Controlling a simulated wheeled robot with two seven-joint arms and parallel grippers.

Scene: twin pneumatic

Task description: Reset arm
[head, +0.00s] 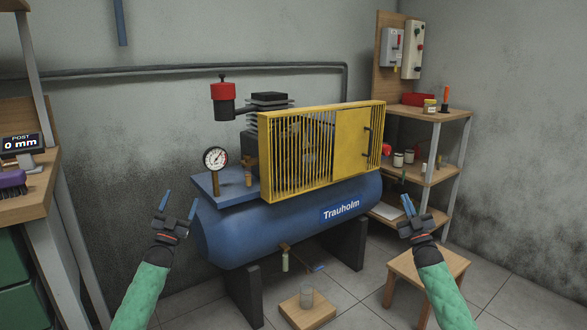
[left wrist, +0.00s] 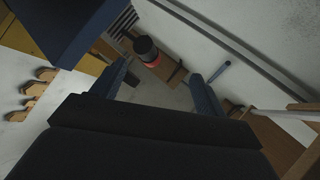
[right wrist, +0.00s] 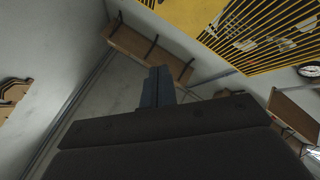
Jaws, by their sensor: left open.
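My left gripper (head: 179,204) is raised in front of the left end of the blue compressor tank (head: 230,232). Its two blue fingers stand apart with nothing between them, and the gap also shows in the left wrist view (left wrist: 160,88).
A yellow guard (head: 355,145), a gauge (head: 215,159) and a red-and-black filter (head: 223,98) sit on the compressor. A wooden stool (head: 428,264) stands below my right gripper. A workbench (head: 30,208) is at left.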

